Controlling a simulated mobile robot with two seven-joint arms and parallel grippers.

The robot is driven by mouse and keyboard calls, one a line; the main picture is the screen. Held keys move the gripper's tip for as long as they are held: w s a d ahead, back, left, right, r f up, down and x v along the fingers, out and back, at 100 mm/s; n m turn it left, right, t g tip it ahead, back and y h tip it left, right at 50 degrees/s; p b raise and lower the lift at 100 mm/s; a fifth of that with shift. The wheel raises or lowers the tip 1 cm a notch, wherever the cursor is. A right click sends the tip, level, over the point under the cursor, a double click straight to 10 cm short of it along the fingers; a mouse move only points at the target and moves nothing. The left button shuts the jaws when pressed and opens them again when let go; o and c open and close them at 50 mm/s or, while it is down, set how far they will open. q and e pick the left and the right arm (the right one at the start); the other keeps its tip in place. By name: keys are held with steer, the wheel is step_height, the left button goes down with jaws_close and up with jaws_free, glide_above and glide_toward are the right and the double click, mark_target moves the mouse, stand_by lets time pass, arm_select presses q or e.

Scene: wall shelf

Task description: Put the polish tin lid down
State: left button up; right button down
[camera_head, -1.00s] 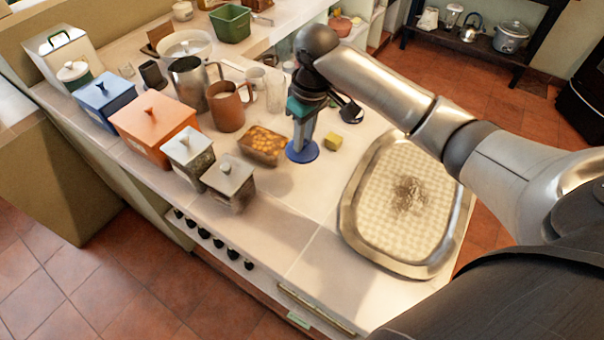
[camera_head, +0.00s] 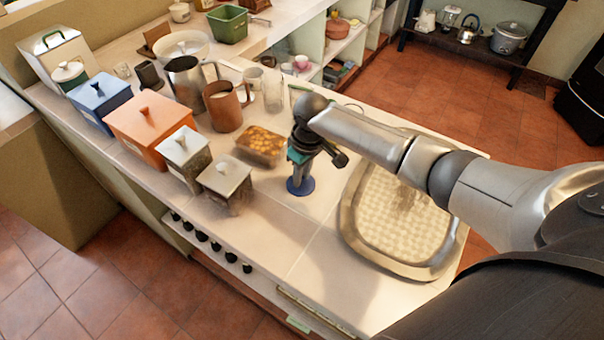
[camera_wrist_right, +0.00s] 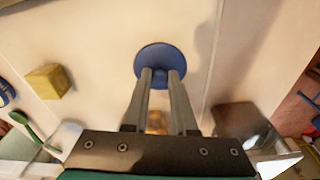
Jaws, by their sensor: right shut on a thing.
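The polish tin lid is a round blue disc (camera_head: 300,187), held flat at or just above the pale counter; I cannot tell whether it touches. My right gripper (camera_head: 299,178) points down and is shut on it. In the right wrist view the lid (camera_wrist_right: 160,58) sits at the fingertips of the gripper (camera_wrist_right: 160,75), partly hidden by the fingers. A round blue thing with pale lettering (camera_wrist_right: 5,92), perhaps the polish tin, is cut off at that view's left edge. My left gripper is not in view.
A food container (camera_head: 260,146), grey-lidded canister (camera_head: 224,180) and orange box (camera_head: 148,119) stand to the left. A large metal-rimmed tray (camera_head: 350,240) lies to the right. A yellow block (camera_wrist_right: 47,82) is near the lid. The counter (camera_head: 285,235) in front is clear.

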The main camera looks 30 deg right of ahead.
mark_target(306, 187)
steer(key=shift+f, duration=0.1)
steer(key=c, duration=0.7)
jaws_free()
steer(key=r, duration=0.4)
steer(key=s+r+p, duration=0.1)
steer(key=r, duration=0.3)
steer(key=r+p, duration=0.1)
steer(key=r, duration=0.3)
steer(key=shift+s+d+r, duration=0.1)
steer(key=shift+s+d, duration=0.1)
steer(key=shift+d, duration=0.05)
